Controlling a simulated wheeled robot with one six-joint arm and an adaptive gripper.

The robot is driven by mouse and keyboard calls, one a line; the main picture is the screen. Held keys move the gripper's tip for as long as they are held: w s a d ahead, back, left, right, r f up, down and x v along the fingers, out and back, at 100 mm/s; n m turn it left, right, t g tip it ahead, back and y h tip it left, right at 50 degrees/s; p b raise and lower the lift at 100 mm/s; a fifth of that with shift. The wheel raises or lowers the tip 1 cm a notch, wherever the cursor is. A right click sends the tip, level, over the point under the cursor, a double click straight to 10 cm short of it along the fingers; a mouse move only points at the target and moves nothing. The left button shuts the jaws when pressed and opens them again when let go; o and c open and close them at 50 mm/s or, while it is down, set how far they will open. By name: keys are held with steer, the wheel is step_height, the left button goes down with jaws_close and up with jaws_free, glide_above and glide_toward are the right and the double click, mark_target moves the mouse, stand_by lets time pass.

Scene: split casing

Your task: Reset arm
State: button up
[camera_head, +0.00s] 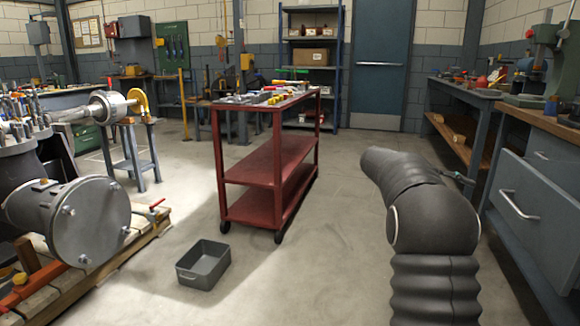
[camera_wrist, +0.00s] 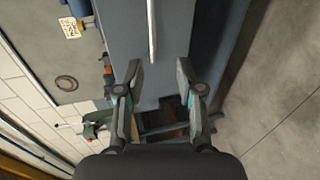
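My arm (camera_head: 430,205) rises at the right of the head view, dark grey, and bends toward the upper left. Its gripper end is mostly hidden behind the arm there. In the wrist view my gripper (camera_wrist: 158,75) has its two fingers spread apart, open, with nothing between them. The picture in that view is turned, and a grey-blue surface with a light bar (camera_wrist: 152,30) shows past the fingertips.
A red cart (camera_head: 270,170) with tools on top stands in the middle. A grey bin (camera_head: 204,265) is on the floor before it. A flanged casing (camera_head: 75,220) lies on a pallet at left. Grey drawers (camera_head: 540,190) stand close right of my arm. Floor between cart and arm is clear.

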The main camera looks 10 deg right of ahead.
step_height(320, 180, down, 9)
steer(key=a+n+t+y, duration=0.2)
steer(key=s+a+f+n+t+y, duration=0.2)
steer(key=s+a+f+y, duration=0.35)
steer(key=a, duration=0.25)
steer(key=s+a+r+t+y+p, duration=0.2)
steer(key=s+a+r+t+y, duration=0.1)
steer(key=s+a, duration=0.9)
steer(key=s+a+r+t+y+p, duration=0.3)
steer(key=s+a+r+t, duration=0.1)
steer(key=s+a, duration=0.7)
steer(key=shift+s+a+y, duration=0.35)
steer(key=shift+s, duration=0.45)
